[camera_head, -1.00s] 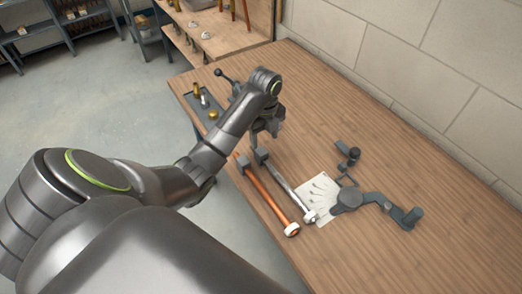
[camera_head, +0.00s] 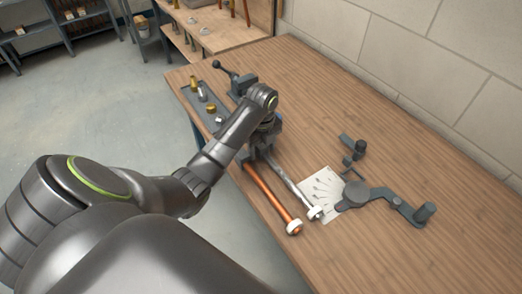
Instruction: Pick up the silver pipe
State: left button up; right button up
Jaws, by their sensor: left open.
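The silver pipe (camera_head: 294,185) lies on the wooden workbench with a white ring at its near end. Its far end lies by a grey block and is partly hidden by my left gripper. A copper pipe (camera_head: 270,196) lies beside it on the left, also with a white ring at its near end. My left gripper (camera_head: 266,149) is open above the far part of the silver pipe. Its fingertips are small and partly hidden, so I cannot tell whether they touch the pipe. My right gripper is not in view.
A dark pipe bender (camera_head: 379,196) and a white sheet (camera_head: 318,191) lie right of the pipes. A grey tray (camera_head: 202,107) with small fittings and a vise (camera_head: 238,81) are at the far left. The right side of the workbench (camera_head: 390,110) is clear.

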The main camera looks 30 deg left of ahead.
pick_arm(q)
jog(key=c, duration=1.2)
